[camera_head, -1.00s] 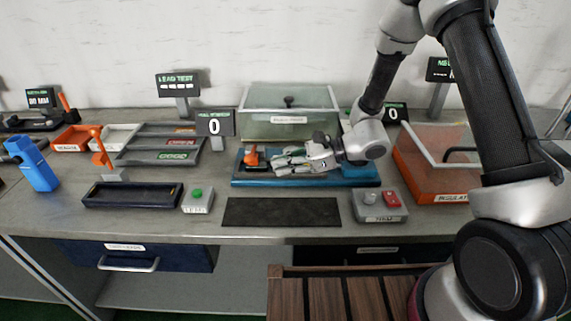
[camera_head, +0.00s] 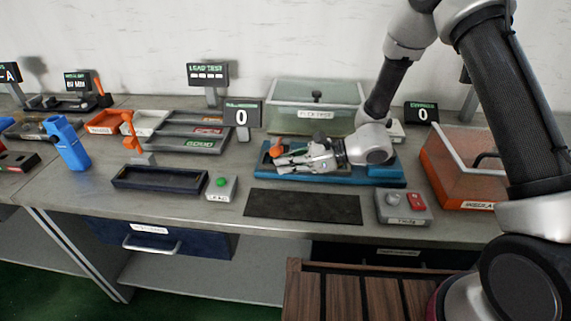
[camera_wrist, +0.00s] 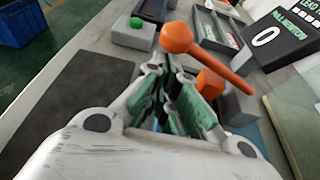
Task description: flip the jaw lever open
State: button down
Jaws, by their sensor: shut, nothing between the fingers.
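The jaw lever has an orange ball and rod (camera_wrist: 205,55) and stands just beyond my fingertips in the wrist view. In the head view its orange knob (camera_head: 277,146) shows at the left end of the blue fixture (camera_head: 330,175). My gripper (camera_head: 285,160) lies low over that fixture, pointing left, with its tips close to the lever. In the wrist view my gripper (camera_wrist: 172,68) has its green-padded fingers shut and empty. I cannot tell whether the tips touch the lever. An orange block (camera_wrist: 209,84) is right of the fingers, partly hidden.
A clear-lidded box (camera_head: 315,105) stands behind the fixture. A dark mat (camera_head: 303,207) lies in front, with a button box (camera_head: 221,187) to its left and a red-switch box (camera_head: 403,206) to its right. An orange-based box (camera_head: 460,175) stands at the right.

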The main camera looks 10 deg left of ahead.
jog(key=shift+r, duration=0.4)
jog(key=shift+w+r+m+g, duration=0.2)
jog(key=shift+r+m+g, duration=0.4)
jog(key=shift+r+m, duration=0.25)
jog(key=w+r+m+g+y, duration=0.1)
jog(key=w+r+m+g, duration=0.3)
jog(key=w+r+m, duration=0.4)
jog(key=shift+w+r+m+y, duration=0.35)
jog(key=shift+w+r+y, duration=0.05)
jog(key=shift+w+r, duration=0.2)
jog(key=shift+w, duration=0.1)
